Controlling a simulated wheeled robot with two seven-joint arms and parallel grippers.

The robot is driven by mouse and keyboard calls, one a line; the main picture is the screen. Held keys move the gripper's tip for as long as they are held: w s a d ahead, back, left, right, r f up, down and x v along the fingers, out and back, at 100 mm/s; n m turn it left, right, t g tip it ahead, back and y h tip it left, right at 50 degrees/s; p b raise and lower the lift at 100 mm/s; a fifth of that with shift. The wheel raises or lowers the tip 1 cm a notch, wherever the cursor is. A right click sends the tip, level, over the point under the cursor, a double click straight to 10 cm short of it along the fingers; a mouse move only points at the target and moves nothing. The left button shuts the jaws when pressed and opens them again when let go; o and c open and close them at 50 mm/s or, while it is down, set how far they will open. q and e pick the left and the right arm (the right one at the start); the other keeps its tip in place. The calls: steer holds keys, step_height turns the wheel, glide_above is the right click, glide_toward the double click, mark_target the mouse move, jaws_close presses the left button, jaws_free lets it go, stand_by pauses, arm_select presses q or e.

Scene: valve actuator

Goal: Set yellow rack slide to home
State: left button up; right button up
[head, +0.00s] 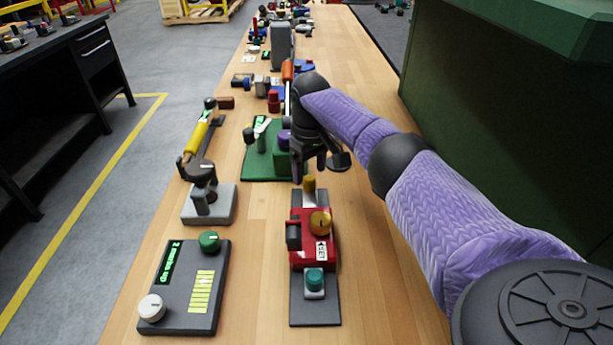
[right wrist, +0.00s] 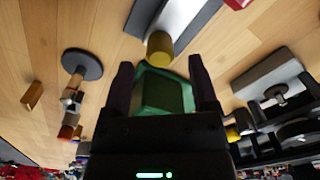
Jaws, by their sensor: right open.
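A red housing (head: 328,250) marked SET sits on a dark grey base plate (head: 315,311) in the middle of the table. A gold round knob (head: 319,222) is on its top. A yellow peg (head: 309,184) stands at its far end; I take it to be the rack slide's handle. In the right wrist view the yellow peg (right wrist: 159,47) stands on a pale strip (right wrist: 182,22), just beyond my fingertips. My right gripper (head: 309,173) is open and empty, close to the peg at its far side; contact cannot be told. My left gripper is not in view.
A teal knob (head: 314,279) is at the near end of the base plate. A green fixture (head: 258,166) stands behind, partly under my right gripper. A dark panel (head: 185,310) and a grey block with a yellow-handled lever (head: 199,135) are to the left. Bare table lies at the right.

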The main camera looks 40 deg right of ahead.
mark_target(309, 177)
step_height(309, 177, down, 3)
steer(key=shift+r+b, duration=0.1)
steer(key=shift+b, duration=0.25)
steer(key=c, duration=0.8)
jaws_close()
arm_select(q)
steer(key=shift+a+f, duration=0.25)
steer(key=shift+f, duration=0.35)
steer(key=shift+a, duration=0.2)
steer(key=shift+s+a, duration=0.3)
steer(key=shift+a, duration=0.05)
